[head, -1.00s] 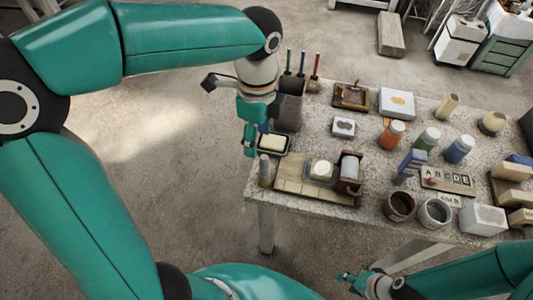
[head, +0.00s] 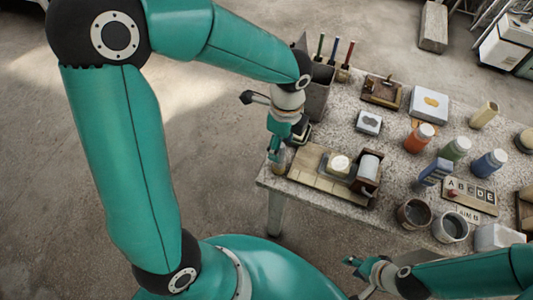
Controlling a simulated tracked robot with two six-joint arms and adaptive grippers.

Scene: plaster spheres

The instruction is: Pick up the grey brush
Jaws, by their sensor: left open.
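I cannot make out for certain which thing is the grey brush. A small greyish upright object (head: 281,161) stands at the table's near left corner, partly hidden by my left gripper. My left gripper (head: 274,152) points down at it, open, with its tips very close to it; I cannot tell whether they touch. A holder with several thin sticks in green, blue and red (head: 335,55) stands at the back left. My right gripper (head: 352,270) is low, in front of the table's near edge, away from these things; its jaw opening is unclear.
Jars, cups and blocks crowd the right.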

